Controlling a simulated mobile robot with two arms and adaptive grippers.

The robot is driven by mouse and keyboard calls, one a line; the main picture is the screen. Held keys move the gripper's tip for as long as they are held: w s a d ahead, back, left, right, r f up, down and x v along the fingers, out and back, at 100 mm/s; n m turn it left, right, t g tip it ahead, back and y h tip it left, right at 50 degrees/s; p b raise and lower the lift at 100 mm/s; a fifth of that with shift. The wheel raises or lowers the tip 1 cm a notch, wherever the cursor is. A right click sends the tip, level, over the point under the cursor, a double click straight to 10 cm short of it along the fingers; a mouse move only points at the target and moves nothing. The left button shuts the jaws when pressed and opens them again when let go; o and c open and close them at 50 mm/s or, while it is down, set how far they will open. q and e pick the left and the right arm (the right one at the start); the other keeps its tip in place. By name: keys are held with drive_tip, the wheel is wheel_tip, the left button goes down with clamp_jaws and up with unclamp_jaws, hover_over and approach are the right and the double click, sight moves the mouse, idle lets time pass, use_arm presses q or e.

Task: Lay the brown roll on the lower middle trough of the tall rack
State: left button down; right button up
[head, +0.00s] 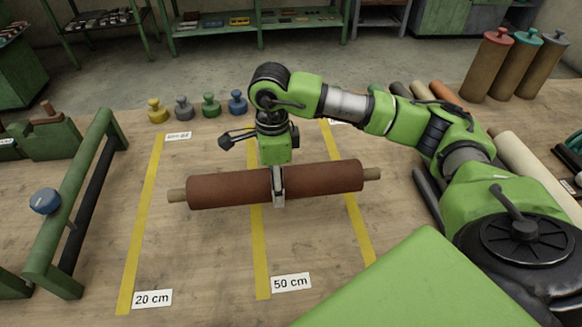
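The brown roll (228,190) lies crosswise over the yellow strips in the middle of the head view, with pale core ends sticking out on both sides. My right gripper (278,187) comes down from above on its middle. Its near finger lies against the roll's front; the far finger is hidden behind the roll. The gripper looks shut on the roll. I cannot tell whether the roll touches the table or hangs just above it. My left gripper is not in view. I cannot make out a tall rack with troughs.
A green frame (88,185) with a dark bar and blue knob stands at the left. Several coloured knobbed weights (210,106) stand behind the roll. Capped brown tubes (487,66) stand at the back right. A pale roll (535,170) lies beyond my arm. The front table between the strips is clear.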

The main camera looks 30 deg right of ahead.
drive_tip(key=shift+w+a+f, duration=0.65)
drive_tip(key=shift+w+f, duration=0.05)
drive_tip(key=shift+f, duration=0.1)
drive_tip(key=shift+f+p, duration=0.4)
drive_tip(key=shift+f, duration=1.15)
drive_tip(key=shift+f, duration=0.1)
drive_tip(key=o, duration=1.9)
drive_tip(key=shift+s+f, duration=0.1)
drive_tip(key=shift+f, duration=0.1)
drive_tip(key=shift+o, duration=1)
drive_tip(key=shift+s+r, duration=0.1)
drive_tip(key=shift+r, duration=0.1)
